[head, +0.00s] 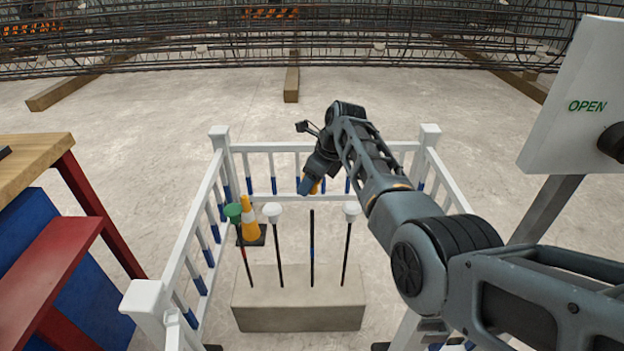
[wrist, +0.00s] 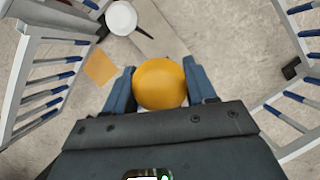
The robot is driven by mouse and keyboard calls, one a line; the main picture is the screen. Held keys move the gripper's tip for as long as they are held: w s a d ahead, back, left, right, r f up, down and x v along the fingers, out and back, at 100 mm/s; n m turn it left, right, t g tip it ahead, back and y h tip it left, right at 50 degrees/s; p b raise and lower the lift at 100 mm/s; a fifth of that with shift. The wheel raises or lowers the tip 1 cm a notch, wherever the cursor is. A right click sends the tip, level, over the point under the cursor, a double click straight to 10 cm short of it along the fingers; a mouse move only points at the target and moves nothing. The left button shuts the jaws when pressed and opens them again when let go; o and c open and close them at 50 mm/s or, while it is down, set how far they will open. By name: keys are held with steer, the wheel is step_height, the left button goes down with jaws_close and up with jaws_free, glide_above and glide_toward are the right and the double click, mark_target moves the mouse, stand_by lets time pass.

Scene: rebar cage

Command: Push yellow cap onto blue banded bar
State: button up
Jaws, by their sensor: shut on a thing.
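The yellow cap (wrist: 160,83) is between the blue fingers of my gripper (wrist: 161,88) in the wrist view. The gripper is shut on it. In the head view my gripper (head: 310,185) points down, and only a sliver of the yellow cap (head: 315,188) shows behind a blue finger. The blue banded bar (head: 312,240) stands upright and bare-topped in the concrete block (head: 298,318). The cap appears above the bar's top in the picture and apart from it; depth is hard to judge. I cannot make out the bar in the wrist view.
Bars with a green cap (head: 233,212) and white caps (head: 272,212) (head: 352,210) stand beside it. A yellow cone (head: 249,222) is behind. A white railing (head: 190,245) surrounds the block. A sign reading OPEN (head: 575,105) is right, a wooden-topped table (head: 35,155) left.

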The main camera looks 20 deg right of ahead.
mark_target(312, 211)
steer(key=shift+f+b, duration=1.65)
steer(key=shift+f, duration=1.2)
steer(key=shift+p, duration=0.55)
steer(key=shift+f+b, duration=1.95)
steer(key=shift+f, duration=0.6)
steer(key=o, duration=1.1)
steer(key=p+v, duration=0.3)
steer(key=v, duration=0.5)
steer(key=shift+f, duration=0.2)
